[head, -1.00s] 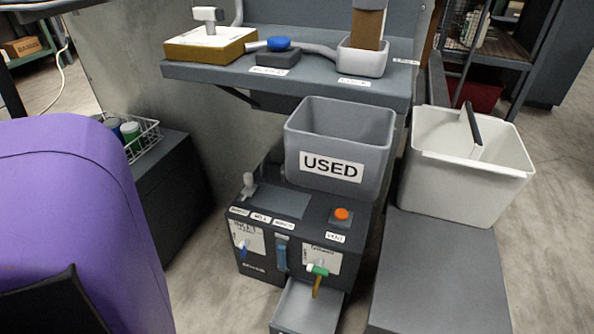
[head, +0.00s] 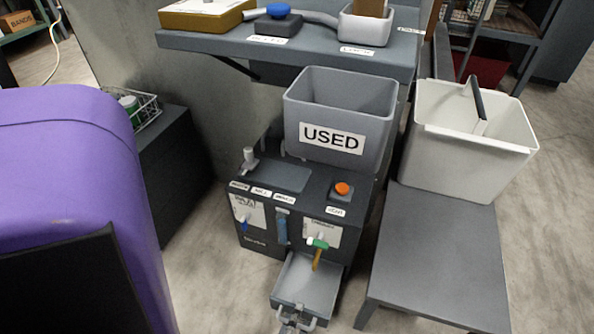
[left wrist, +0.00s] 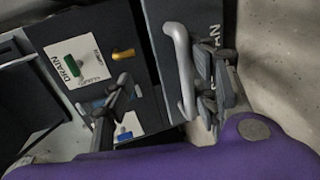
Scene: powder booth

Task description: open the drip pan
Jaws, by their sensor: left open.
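The drip pan (head: 308,280) is a grey tray that sticks out of the low front of the dark machine (head: 265,240), with its inside visible from above. In the left wrist view its dark front panel (left wrist: 158,18) bears a partly hidden label ending in "AN" and a silver bar handle (left wrist: 180,62). My left gripper (head: 297,324) is at the pan's front end, at the bottom edge of the head view. In the left wrist view my left gripper (left wrist: 160,97) is open, with the handle between its fingers, closer to the right finger. My right gripper is not in view.
A grey bin labelled USED (head: 345,105) stands on the machine. A green valve with a yellow spout (head: 318,246) hangs above the pan. A white bucket (head: 468,145) stands on a grey stand (head: 440,255) to the right. A purple body (head: 75,160) fills the left.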

